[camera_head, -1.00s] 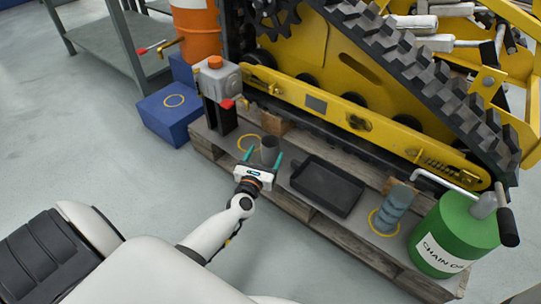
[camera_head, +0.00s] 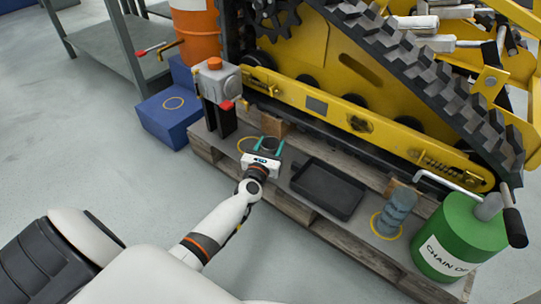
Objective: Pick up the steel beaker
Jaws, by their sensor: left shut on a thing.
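The steel beaker (camera_head: 268,145) is a small grey cup on the wooden pallet, near a yellow ring. My left gripper (camera_head: 265,150) reaches up from the lower left, and its teal fingers are shut on the beaker's sides. The gripper body hides the beaker's lower part, so I cannot tell whether it still touches the pallet. My right gripper is out of view.
A black tray (camera_head: 328,189) lies right of the beaker. Farther right stand a grey-blue ribbed object (camera_head: 394,212) in a yellow ring and a green chain oil can (camera_head: 455,240). A grey device with a red knob (camera_head: 218,82) stands left. A yellow tracked machine (camera_head: 360,118) is behind.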

